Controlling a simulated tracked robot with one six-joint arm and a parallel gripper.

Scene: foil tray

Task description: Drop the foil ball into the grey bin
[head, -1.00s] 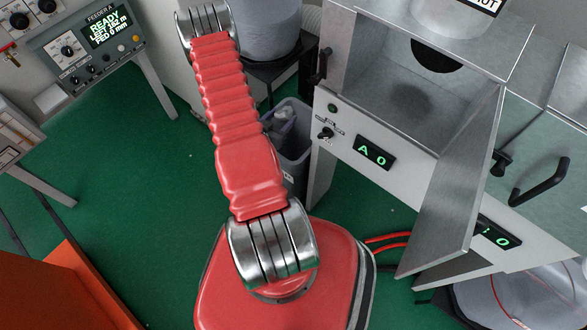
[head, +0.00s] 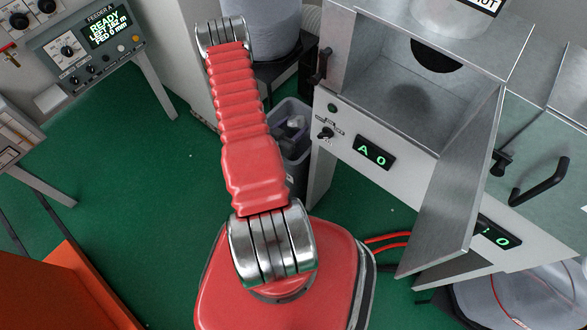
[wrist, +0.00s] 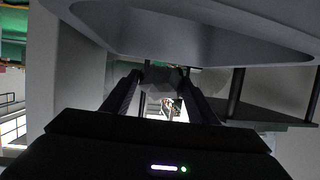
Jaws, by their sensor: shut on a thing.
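The grey bin (head: 291,155) stands on the green floor in the head view, right of my red arm, with crumpled grey contents visible inside its mouth. The arm covers part of its left side. My gripper is outside the head view. In the wrist view, my gripper (wrist: 160,76) has its two dark fingers reaching forward, shut on a small dark grey lump between the tips, which I take as the foil ball (wrist: 166,79). It is shaded and partly hidden by the fingers. I cannot make out the bin in the wrist view.
An open metal cabinet (head: 357,124) with its door (head: 452,190) swung out stands right of the bin. A grey drum (head: 268,12) sits behind the bin. A large grey rimmed shape (wrist: 200,35) overhangs the fingers. Green floor (head: 130,190) lies clear at left.

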